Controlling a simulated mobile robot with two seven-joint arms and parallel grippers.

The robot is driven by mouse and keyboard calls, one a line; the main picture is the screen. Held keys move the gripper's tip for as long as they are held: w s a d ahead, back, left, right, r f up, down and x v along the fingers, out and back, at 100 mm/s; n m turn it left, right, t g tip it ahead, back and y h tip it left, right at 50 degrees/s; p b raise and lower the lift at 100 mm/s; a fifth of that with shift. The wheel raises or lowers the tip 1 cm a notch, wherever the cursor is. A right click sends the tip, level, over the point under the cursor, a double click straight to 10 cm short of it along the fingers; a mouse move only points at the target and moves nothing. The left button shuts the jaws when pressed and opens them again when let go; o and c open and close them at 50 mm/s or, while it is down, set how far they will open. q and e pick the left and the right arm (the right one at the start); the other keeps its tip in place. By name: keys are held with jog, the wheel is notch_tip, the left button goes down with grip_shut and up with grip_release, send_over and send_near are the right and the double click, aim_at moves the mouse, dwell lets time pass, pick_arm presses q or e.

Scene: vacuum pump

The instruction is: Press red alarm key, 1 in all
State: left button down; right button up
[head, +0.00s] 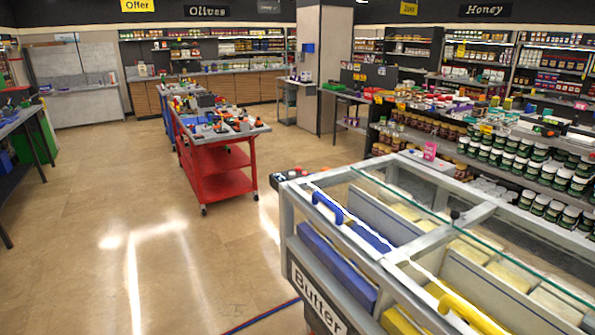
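I cannot clearly pick out a red alarm key in the head view. A small dark box (288,177) with several round button-like knobs, some reddish, sits at the far left corner of the butter case (291,236). It is too small to tell which knob is which. Neither of my grippers shows in the view.
A red cart (222,183) loaded with tools stands mid-floor. Shelves with jars (513,155) line the right. A dark table (20,118) stands at the left edge. The floor (120,210) at front left is clear, apart from a red and blue line.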

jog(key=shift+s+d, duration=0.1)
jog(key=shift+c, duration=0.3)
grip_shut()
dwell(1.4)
